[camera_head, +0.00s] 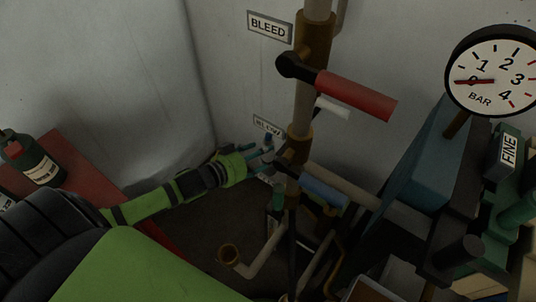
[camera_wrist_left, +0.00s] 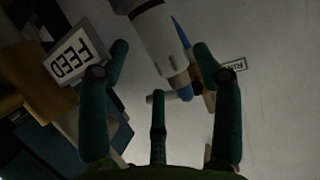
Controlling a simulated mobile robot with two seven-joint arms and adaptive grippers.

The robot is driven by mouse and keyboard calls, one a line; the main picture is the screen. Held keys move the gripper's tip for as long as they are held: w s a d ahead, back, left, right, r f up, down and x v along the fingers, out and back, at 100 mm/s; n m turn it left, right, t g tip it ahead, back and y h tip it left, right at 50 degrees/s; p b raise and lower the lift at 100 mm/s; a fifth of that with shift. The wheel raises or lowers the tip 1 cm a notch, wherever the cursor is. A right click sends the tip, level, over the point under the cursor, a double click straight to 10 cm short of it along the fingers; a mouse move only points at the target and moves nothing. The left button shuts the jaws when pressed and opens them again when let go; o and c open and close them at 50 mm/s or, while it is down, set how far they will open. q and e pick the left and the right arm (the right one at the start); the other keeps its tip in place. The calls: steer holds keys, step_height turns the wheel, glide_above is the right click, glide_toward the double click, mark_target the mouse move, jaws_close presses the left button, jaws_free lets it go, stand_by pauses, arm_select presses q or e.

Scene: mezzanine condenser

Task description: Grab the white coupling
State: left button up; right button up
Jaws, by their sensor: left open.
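A white cylindrical part with dark bands and a blue end, which looks like the white coupling (camera_wrist_left: 158,42), comes in from the top of the left wrist view. It lies between and beyond my spread fingers, and I see no clear contact. My left gripper (camera_wrist_left: 160,68) is open, with teal fingers to either side and a third finger below. In the head view my left gripper (camera_head: 264,158) reaches from the left to the pipework under the lower sign. The coupling is small and partly hidden there. My right gripper is not in view.
A brown and grey vertical pipe (camera_head: 305,95) carries a red lever (camera_head: 355,95) above my gripper and a blue lever (camera_head: 324,189) beside it. A pressure gauge (camera_head: 490,72) and blue box (camera_head: 425,155) stand right. A dark bottle (camera_head: 35,160) sits on a red surface (camera_head: 82,175) left.

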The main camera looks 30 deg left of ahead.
mark_target(268, 156)
arm_select(q)
steer(key=x, duration=0.4)
steer(key=shift+d+f+p, duration=0.15)
steer(key=shift+f+p, duration=0.05)
steer(key=shift+p, duration=0.1)
steer(key=shift+w+d+f, duration=0.1)
steer(key=shift+w+f, duration=0.1)
steer(key=shift+w, duration=0.15)
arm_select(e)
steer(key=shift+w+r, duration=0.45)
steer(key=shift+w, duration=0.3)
arm_select(q)
steer(key=shift+s, duration=0.1)
steer(key=c, duration=1.2)
steer(key=shift+r, duration=0.1)
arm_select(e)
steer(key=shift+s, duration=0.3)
